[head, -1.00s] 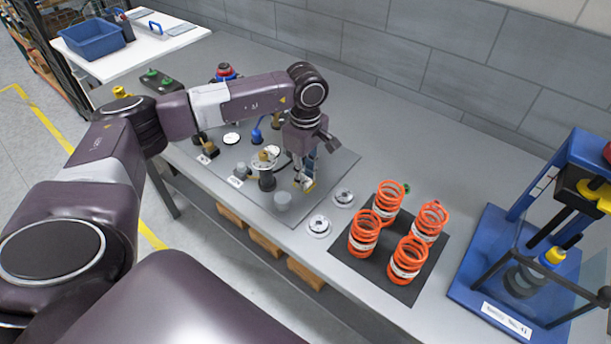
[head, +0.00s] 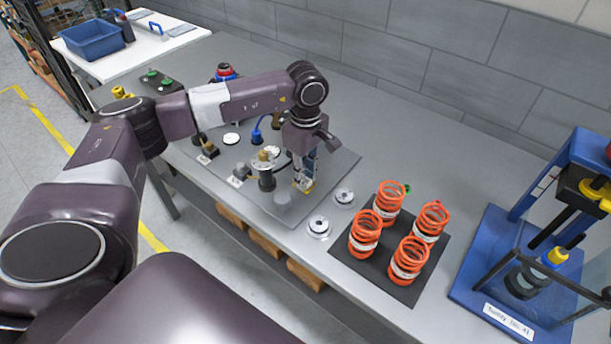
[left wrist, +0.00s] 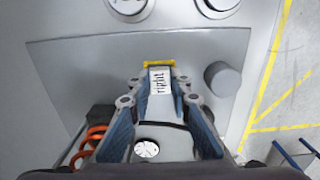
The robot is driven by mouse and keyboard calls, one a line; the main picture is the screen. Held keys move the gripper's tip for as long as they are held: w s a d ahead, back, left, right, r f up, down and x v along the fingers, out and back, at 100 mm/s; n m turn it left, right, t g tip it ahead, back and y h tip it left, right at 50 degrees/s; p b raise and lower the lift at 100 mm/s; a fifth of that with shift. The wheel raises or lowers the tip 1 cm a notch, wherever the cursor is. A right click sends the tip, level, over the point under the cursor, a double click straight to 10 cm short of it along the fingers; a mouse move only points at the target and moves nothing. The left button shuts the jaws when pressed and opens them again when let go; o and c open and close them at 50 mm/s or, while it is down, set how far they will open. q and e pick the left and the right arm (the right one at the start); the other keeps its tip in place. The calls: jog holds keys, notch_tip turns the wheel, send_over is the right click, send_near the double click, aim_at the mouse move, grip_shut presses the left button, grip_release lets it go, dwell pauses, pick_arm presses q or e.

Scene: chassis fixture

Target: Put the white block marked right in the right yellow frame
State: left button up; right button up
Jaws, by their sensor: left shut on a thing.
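In the left wrist view, the white block marked "right" (left wrist: 160,81) sits between the fingertips of my left gripper (left wrist: 158,92), which is shut on it. A yellow frame (left wrist: 159,63) shows at the block's far end; I cannot tell whether the block is inside it or just beside it. In the head view, my left gripper (head: 303,184) points down low over the grey mat, and its fingers mostly hide the block. A bit of yellow (head: 308,188) shows at the fingertips. A second yellow frame is not clearly seen. My right gripper is not in view.
A grey cylinder (head: 283,201) stands close beside the gripper on the grey mat (head: 335,168). Two round metal discs (head: 319,227) lie just off the mat. Orange springs (head: 408,258) stand on a dark mat to the right. A blue fixture (head: 500,255) stands farther right.

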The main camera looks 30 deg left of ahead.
pick_arm(q)
jog(key=shift+f, duration=0.15)
jog(key=o, duration=1)
jog(key=shift+r+p, duration=1.85)
jog(key=shift+r, duration=1.7)
jog(key=shift+f, duration=0.1)
